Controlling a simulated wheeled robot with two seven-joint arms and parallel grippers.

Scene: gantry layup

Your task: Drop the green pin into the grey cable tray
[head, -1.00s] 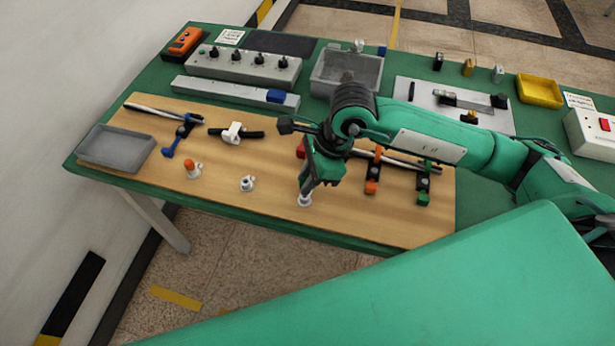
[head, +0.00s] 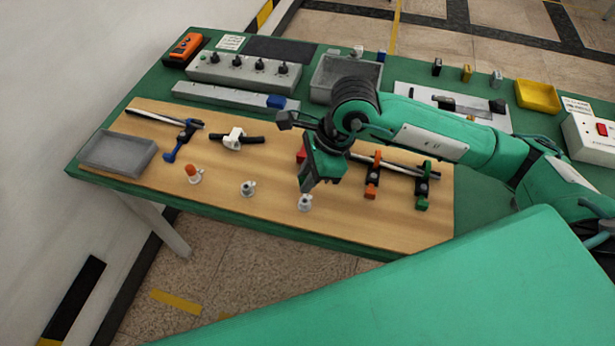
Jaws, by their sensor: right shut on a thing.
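My right gripper (head: 306,187) points down just above the rightmost white holder (head: 304,202), near the board's front edge. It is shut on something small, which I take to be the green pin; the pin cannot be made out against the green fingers. The holder's top shows just below the fingertips with no pin standing in it. A shallow grey tray (head: 93,162) lies at the left end of the table, and a deeper grey bin (head: 320,94) stands at the back middle. I cannot tell for certain which is the cable tray. My left gripper is out of view.
An orange pin (head: 191,170) stands in the left holder; the middle holder (head: 247,188) looks empty. Blue, white, orange (head: 371,190) and green (head: 422,202) clamps lie on the wooden board (head: 255,215). A yellow bin (head: 538,96) stands back right.

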